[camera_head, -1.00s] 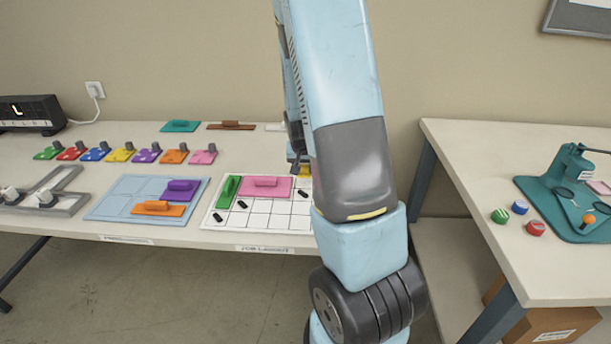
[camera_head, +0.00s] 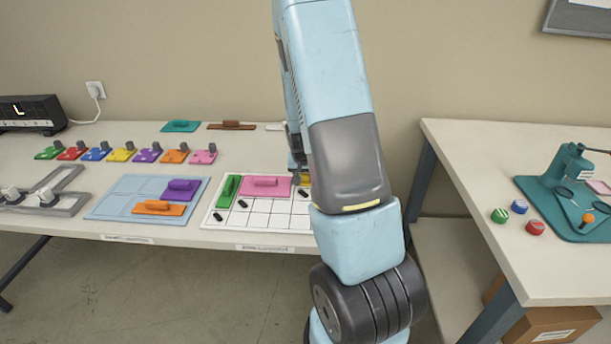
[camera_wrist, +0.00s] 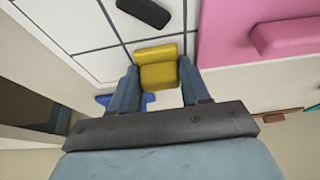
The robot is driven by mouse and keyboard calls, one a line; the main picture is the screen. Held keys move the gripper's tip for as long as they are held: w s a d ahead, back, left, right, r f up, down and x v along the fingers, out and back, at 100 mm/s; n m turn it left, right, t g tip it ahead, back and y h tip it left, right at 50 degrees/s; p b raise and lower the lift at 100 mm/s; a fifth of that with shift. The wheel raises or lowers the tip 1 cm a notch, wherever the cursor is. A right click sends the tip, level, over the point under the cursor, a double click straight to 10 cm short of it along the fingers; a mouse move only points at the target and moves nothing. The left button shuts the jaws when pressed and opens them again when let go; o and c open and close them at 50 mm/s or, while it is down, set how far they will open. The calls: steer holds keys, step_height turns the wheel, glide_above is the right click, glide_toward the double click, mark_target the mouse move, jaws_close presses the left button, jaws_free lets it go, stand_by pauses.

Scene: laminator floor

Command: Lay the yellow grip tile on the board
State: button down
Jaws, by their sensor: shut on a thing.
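The yellow grip tile (camera_wrist: 157,74) is between the two fingers of my gripper (camera_wrist: 156,82) in the wrist view, and the gripper is shut on it. The board (camera_head: 262,222) is white with a black grid and holds a green tile (camera_head: 227,189), a pink tile (camera_head: 264,187) and several small black pieces. In the wrist view the tile shows over or at the board's white grid (camera_wrist: 85,22), near the pink tile (camera_wrist: 225,35). I cannot tell whether it touches the board. In the head view my arm hides the board's right part and most of my gripper (camera_head: 299,170).
A light blue board (camera_head: 113,205) with purple and orange tiles lies left of the white board. Several coloured handled pieces (camera_head: 122,152) stand in a row behind it. Teal (camera_head: 181,126) and brown (camera_head: 231,126) tiles lie at the back. A second table (camera_head: 470,225) stands right.

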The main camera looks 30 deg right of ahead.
steer(key=shift+s+f, duration=0.15)
steer(key=shift+f, duration=0.1)
